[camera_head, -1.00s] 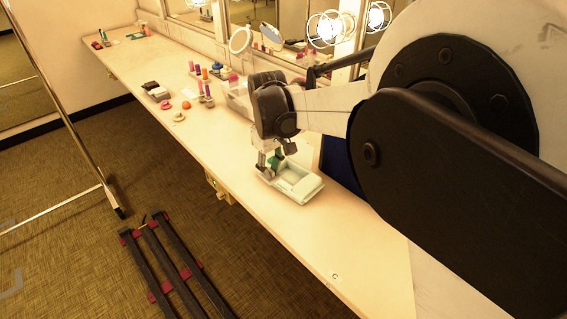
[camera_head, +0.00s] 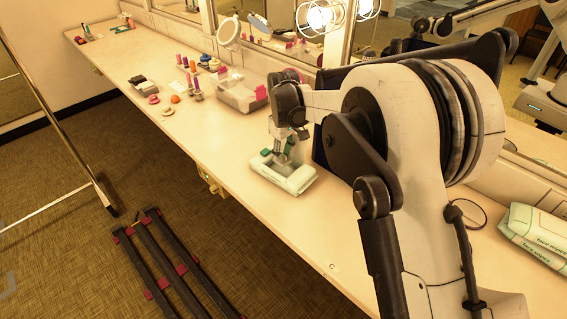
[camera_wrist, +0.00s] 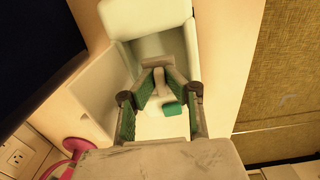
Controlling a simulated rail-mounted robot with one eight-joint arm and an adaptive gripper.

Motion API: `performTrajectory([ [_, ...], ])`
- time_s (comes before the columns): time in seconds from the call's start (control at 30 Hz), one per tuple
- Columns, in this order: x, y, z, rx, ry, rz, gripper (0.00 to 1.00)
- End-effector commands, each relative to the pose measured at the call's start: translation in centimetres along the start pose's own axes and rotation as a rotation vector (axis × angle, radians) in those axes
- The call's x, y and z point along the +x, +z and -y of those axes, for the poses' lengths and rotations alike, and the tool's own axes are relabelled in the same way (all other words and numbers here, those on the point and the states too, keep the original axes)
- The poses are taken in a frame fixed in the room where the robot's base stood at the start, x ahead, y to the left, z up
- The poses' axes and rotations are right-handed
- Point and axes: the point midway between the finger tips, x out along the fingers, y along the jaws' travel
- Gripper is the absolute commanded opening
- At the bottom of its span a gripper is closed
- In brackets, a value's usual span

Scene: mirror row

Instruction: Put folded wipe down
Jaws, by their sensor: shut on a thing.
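My gripper (camera_head: 280,160) points down over a pale mint open tray (camera_head: 299,182) on the counter. In the wrist view, my gripper (camera_wrist: 160,92) has its green-padded fingers inside the tray's walls (camera_wrist: 189,48). They are shut on a small pale piece (camera_wrist: 158,78), which looks like the folded wipe; the fingers hide much of it. A small teal patch (camera_wrist: 173,109) shows between the fingers, and I cannot tell whether it belongs to the wipe. I cannot tell whether the wipe touches the tray floor.
A clear bin (camera_head: 240,95) stands behind the tray, with bottles and small pots farther along the counter. Packs labelled facial wipes (camera_head: 535,235) lie at the right. Bare counter (camera_head: 318,240) lies in front of the tray. A mirror row runs along the back.

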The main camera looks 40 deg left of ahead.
Motion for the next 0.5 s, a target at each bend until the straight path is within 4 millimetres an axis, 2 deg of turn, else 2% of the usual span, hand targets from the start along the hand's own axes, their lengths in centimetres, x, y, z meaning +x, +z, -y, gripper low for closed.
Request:
performTrajectory([
  [0.3, 3.7, 0.0, 0.1, 0.0, 0.0, 0.0, 0.0],
  [0.5, 3.8, 0.0, 0.1, 0.0, 0.0, 0.0, 0.0],
])
